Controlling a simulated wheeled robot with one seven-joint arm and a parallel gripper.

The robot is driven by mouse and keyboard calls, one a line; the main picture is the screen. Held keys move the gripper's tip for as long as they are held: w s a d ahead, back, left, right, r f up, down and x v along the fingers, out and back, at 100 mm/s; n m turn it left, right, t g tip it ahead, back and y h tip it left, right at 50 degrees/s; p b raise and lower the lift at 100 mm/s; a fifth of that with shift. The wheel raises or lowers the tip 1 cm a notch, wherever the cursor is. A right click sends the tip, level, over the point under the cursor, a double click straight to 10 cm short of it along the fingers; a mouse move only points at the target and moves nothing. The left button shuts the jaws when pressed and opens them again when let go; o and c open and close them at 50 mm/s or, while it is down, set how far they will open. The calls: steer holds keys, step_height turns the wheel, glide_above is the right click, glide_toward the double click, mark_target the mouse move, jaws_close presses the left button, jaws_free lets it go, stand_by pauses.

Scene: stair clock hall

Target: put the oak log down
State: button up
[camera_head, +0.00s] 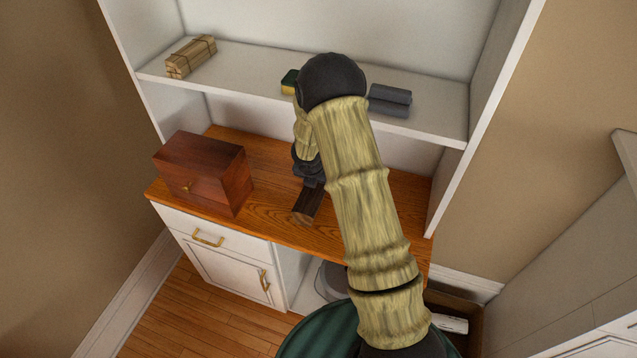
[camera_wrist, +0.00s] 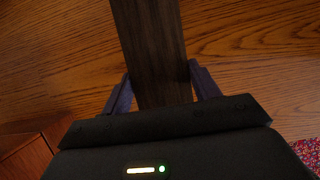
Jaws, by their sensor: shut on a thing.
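The oak log (camera_head: 307,205) is a dark brown bark-covered piece with a paler cut end, low over the wooden counter top (camera_head: 270,215). My gripper (camera_head: 312,183) is shut on it from above. In the wrist view the log (camera_wrist: 152,40) runs lengthwise between the two fingers of my gripper (camera_wrist: 162,88), with wood grain on both sides of it. I cannot tell whether the log touches the counter or hangs just above it. My arm hides part of the counter to the right.
A reddish wooden box (camera_head: 205,170) stands on the counter at left. The shelf (camera_head: 250,77) above holds a tied stick bundle (camera_head: 190,56), a green-and-yellow sponge (camera_head: 289,82) and grey rolls (camera_head: 390,98). Counter between box and log is bare. A red patterned thing (camera_wrist: 308,150) shows in the wrist view.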

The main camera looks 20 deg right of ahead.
steer(key=shift+w+d+f, duration=0.1)
steer(key=shift+w+f, duration=0.15)
steer(key=shift+f, duration=0.45)
steer(key=shift+f, duration=0.1)
steer(key=o, duration=1.5)
steer(key=shift+s, duration=0.1)
steer(key=p+v, duration=0.1)
steer(key=v, duration=1.1)
steer(key=shift+p, duration=0.4)
